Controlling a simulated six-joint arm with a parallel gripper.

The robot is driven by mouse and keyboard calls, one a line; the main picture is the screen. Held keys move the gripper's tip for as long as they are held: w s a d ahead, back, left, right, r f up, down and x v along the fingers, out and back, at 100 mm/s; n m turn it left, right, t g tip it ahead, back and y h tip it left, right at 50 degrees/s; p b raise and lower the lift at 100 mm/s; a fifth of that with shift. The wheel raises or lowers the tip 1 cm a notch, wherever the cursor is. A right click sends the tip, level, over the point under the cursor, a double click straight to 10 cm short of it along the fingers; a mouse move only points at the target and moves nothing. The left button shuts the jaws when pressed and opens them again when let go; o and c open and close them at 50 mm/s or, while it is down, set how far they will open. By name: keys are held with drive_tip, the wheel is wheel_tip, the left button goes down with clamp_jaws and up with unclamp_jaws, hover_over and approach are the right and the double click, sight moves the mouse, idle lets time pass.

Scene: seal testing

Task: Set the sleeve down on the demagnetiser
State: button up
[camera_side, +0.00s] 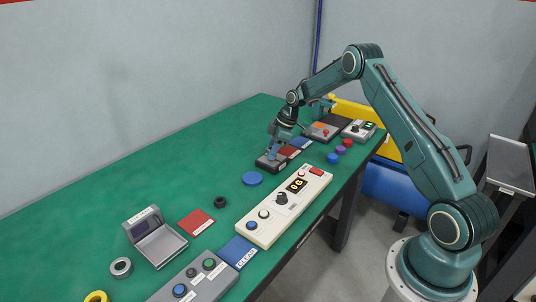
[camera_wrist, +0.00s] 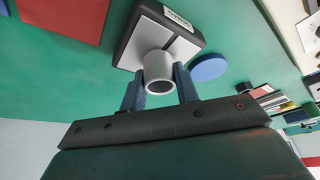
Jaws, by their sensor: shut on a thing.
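My gripper (camera_side: 273,153) is at the far part of the green table, low over a dark box with a pale top, which I take as the demagnetiser (camera_side: 264,165). In the wrist view, my gripper (camera_wrist: 159,72) has its two blue fingers shut on a light grey hollow sleeve (camera_wrist: 158,66). The sleeve is over the pale top of the demagnetiser (camera_wrist: 185,47), near its front edge. I cannot tell whether the sleeve touches that top. In the side view the sleeve is too small and hidden to make out.
A blue disc (camera_side: 252,178) lies close to the demagnetiser. A cream control panel (camera_side: 284,208) stands nearer, with a black ring (camera_side: 220,202) and red pad (camera_side: 196,223) to its left. Small coloured caps (camera_side: 340,150) and boxes lie beyond.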

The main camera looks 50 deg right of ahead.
drive_tip(key=shift+f, duration=0.1)
drive_tip(key=o, duration=1)
drive_tip(key=v, duration=1.2)
